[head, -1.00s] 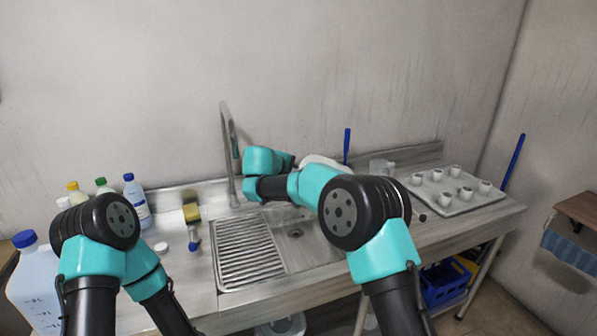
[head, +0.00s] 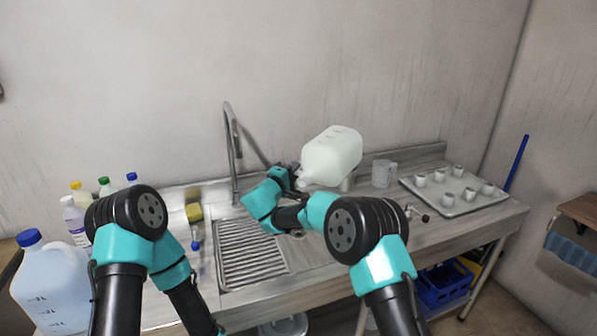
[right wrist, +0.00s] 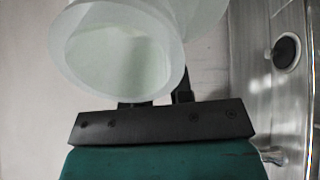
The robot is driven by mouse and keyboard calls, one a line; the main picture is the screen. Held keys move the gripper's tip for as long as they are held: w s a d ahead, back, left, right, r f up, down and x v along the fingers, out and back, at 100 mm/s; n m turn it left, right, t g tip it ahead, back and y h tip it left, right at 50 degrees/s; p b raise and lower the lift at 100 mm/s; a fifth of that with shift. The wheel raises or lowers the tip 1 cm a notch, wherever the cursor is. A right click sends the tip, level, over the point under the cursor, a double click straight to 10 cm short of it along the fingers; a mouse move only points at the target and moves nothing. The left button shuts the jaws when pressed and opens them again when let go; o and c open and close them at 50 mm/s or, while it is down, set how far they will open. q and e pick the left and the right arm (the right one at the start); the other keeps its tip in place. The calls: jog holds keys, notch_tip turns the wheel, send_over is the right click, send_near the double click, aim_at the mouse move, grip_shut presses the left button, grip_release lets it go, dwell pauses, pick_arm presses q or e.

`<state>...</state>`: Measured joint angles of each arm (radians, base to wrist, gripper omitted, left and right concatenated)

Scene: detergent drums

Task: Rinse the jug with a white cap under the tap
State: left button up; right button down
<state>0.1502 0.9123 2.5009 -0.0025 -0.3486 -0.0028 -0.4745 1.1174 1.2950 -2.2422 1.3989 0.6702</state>
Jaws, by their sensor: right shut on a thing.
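The whitish translucent jug (head: 332,157) is in the air above the back of the sink, lying tilted with its neck toward the lower left. My right gripper (head: 292,176) is shut on it near the neck. In the right wrist view, the jug's round mouth (right wrist: 118,58) is open and uncapped, right above the gripper (right wrist: 155,98); the exact grip is partly hidden. The tall grey tap (head: 233,150) stands left of the jug, apart from it. My left arm shows at the left, but its gripper is not visible.
The sink has a ribbed drainboard (head: 248,250) at its left. A tray of white cups (head: 452,191) and a clear measuring jug (head: 384,172) stand right.

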jog(key=t+h, duration=0.2)
jog(key=t, duration=0.1)
jog(key=shift+t, duration=0.4)
jog(key=shift+t+h, duration=0.6)
jog(key=shift+t, duration=0.6)
dwell(2.3)
